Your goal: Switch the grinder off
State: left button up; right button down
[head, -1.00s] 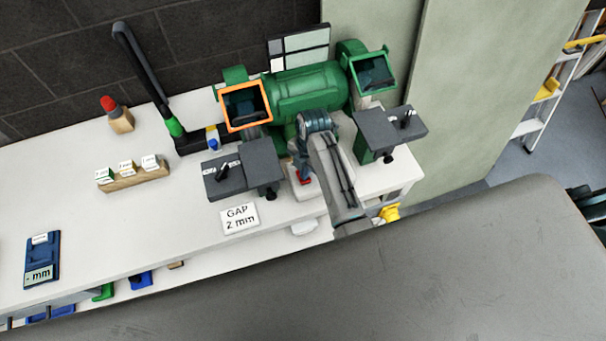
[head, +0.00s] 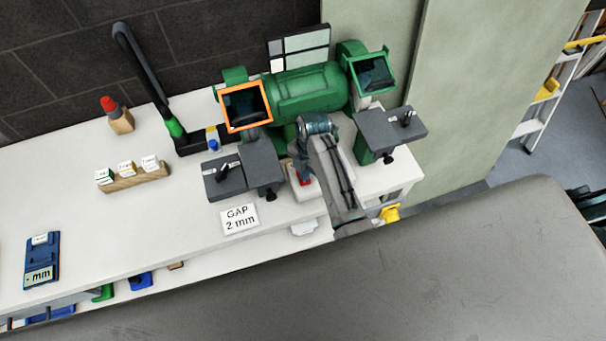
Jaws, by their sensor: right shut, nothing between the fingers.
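The green bench grinder (head: 308,91) stands at the back of the white bench, with an orange-framed shield on its left and a green-framed one on its right. A switch box with a red button (head: 305,182) sits in front of it. My right gripper (head: 304,177) is shut and empty, pointing down at the red button. Its tip is at or just above the button; I cannot tell whether it touches. The gripper and arm hide part of the switch box. My left gripper is not in view.
Grey tool rests stand left (head: 242,172) and right (head: 390,130) of the arm. A "GAP 2 mm" card (head: 240,218) lies in front. A black hose (head: 145,75), a wooden block with cards (head: 134,178) and a blue gauge (head: 42,259) are to the left.

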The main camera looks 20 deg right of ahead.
jog(key=shift+r+p, duration=0.45)
jog(key=shift+r, duration=0.5)
notch_tip(320, 180, up, 5)
jog(key=shift+f, duration=0.15)
